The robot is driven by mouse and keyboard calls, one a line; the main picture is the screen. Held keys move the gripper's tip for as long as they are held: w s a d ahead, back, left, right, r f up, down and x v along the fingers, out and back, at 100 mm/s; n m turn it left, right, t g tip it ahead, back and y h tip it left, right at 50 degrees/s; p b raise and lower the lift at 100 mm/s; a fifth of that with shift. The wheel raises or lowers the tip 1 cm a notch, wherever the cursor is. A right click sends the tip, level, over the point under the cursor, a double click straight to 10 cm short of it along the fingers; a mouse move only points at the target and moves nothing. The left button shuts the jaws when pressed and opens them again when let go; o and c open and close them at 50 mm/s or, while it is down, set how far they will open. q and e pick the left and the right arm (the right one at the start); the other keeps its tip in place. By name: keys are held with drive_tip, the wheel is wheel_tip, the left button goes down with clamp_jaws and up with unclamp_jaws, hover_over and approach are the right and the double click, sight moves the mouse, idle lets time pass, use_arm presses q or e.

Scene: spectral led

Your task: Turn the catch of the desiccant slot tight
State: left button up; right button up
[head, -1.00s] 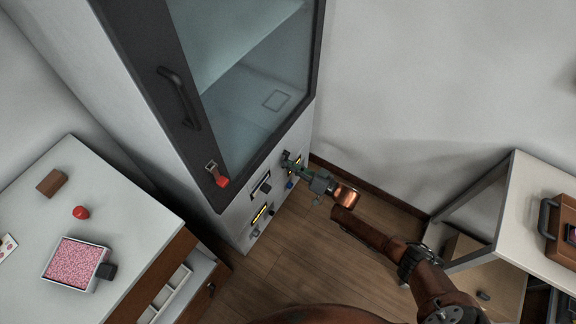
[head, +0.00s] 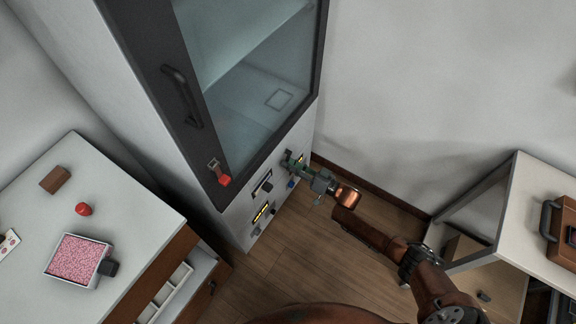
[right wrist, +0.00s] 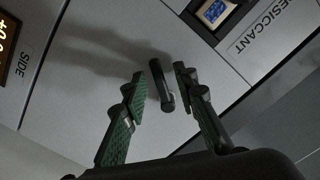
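The catch (right wrist: 162,85) is a small dark bar standing out from the cabinet's pale lower panel, in the middle of the right wrist view. A "DESICCANT" label (right wrist: 267,30) is above it to the right. My right gripper (right wrist: 160,82) is open, with its green-padded fingers on either side of the catch; the right finger is nearer to it. I cannot tell whether a finger touches it. In the head view the right gripper (head: 290,162) is at the cabinet's lower front and hides the catch. My left gripper is not in view.
The tall cabinet (head: 151,128) has a glass door above and several small controls below. A red-tipped latch (head: 224,180) is on the door's lower corner. A white counter (head: 126,190) with a pink-filled tray (head: 104,270) stands left. A table (head: 518,205) stands right.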

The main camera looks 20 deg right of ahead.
drive_tip(key=v, duration=1.2)
idle(0.4)
idle(1.2)
